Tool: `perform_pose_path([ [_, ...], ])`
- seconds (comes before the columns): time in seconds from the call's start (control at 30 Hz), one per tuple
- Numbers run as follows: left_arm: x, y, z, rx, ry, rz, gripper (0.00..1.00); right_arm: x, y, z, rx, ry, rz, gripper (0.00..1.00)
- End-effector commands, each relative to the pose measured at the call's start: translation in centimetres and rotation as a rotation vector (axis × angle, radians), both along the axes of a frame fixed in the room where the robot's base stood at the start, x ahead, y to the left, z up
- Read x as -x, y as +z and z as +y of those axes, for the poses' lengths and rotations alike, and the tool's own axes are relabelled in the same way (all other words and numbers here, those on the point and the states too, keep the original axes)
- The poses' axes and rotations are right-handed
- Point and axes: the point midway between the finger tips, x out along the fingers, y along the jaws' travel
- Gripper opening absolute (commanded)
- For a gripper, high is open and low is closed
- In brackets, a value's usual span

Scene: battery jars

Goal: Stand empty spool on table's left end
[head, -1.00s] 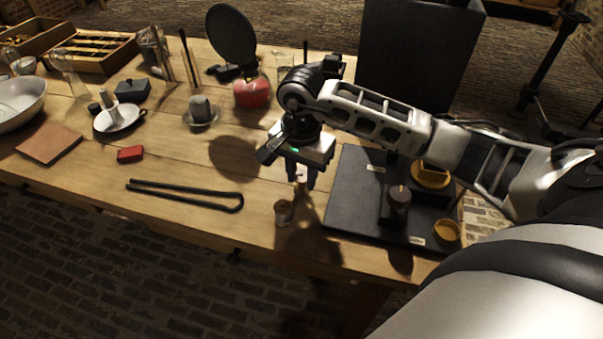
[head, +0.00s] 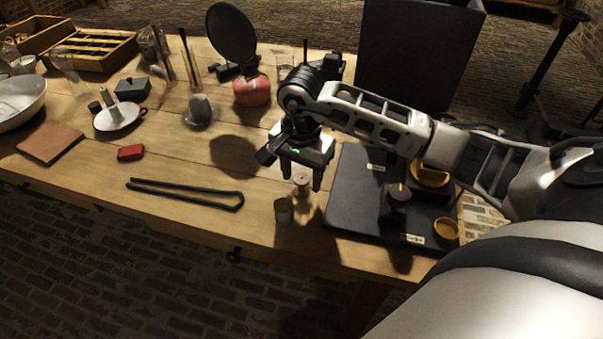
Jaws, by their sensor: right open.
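A small pale wooden piece with a round top, which looks like the empty spool (head: 301,187), stands upright on the wooden table (head: 225,225) near its front edge. My right gripper (head: 300,183) is right above and around it, pointing down, with its fingers spread on either side and a gap visible. A second small round piece with a brown top (head: 283,210) stands just in front and to the left; it is too small to tell what it is. My left gripper is not in view.
A black tray (head: 350,190) with dark and yellow pieces lies just right of the gripper. Black tongs (head: 185,195) lie to the left. A red block (head: 131,152), a leather-brown pad (head: 50,143) and a white bowl (head: 20,100) are further left.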

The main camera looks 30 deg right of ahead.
Motion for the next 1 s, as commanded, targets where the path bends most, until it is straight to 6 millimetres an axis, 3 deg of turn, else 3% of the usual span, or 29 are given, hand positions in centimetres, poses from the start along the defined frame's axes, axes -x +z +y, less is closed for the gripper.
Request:
perform_pose_path([
  [0.3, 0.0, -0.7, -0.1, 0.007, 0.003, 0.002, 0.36, -0.2, 6.6, -0.1, 0.002, 0.001, -0.010, 0.51],
  [0.5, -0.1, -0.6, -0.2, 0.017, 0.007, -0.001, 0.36, -0.1, 10.1, -0.1, 0.002, 0.000, -0.007, 0.51],
  [0.7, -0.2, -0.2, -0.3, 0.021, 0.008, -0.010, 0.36, -0.1, 11.4, 0.0, 0.001, 0.000, -0.003, 0.51],
  [1.0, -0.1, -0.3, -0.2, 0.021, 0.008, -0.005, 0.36, 0.0, 11.5, 0.0, 0.000, 0.000, -0.001, 0.51],
])
